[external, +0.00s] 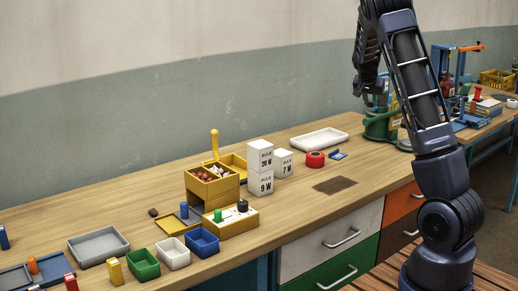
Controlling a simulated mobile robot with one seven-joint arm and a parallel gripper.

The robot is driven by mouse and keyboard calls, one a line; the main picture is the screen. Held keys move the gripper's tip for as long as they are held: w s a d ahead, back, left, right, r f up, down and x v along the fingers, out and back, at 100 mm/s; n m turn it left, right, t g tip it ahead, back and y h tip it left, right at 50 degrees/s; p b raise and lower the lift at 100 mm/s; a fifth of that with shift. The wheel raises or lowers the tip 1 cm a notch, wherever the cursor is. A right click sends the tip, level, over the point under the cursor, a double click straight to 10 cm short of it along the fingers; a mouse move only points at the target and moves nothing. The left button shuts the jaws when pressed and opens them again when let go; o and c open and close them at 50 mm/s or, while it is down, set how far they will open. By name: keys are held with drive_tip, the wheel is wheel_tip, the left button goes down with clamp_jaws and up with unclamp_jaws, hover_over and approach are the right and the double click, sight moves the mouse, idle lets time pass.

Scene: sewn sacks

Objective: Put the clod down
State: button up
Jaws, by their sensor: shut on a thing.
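My gripper (368,88) hangs at the upper right, high above the back of the workbench, in front of the wall and the green holder. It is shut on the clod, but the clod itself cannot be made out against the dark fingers.
Grey (98,246), green (142,264) and blue trays (202,241) stand front left. A brown patch (335,185) lies clear.

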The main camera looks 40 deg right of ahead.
drive_tip(key=w+a+n+t+y, duration=0.15)
drive_tip(key=w+a, duration=0.45)
drive_tip(key=a, duration=0.7)
drive_tip(key=w+a+n, duration=0.2)
drive_tip(key=w+a, duration=0.4)
drive_tip(key=a, duration=0.7)
drive_tip(key=w+a+n+t, duration=0.15)
drive_tip(key=w+a, duration=0.45)
drive_tip(key=a, duration=0.8)
drive_tip(key=a+n+y, duration=0.1)
drive_tip(key=a+n, duration=0.1)
drive_tip(key=a, duration=1.6)
drive_tip(key=n+t+y, duration=0.1)
drive_tip(key=n+y, duration=0.3)
drive_tip(key=n, duration=0.3)
hover_over(96, 271)
drive_tip(key=s, duration=0.2)
wheel_tip(96, 271, down, 20)
drive_tip(key=shift+d+r, duration=0.1)
drive_tip(key=shift+d, duration=0.05)
drive_tip(key=o, duration=0.9)
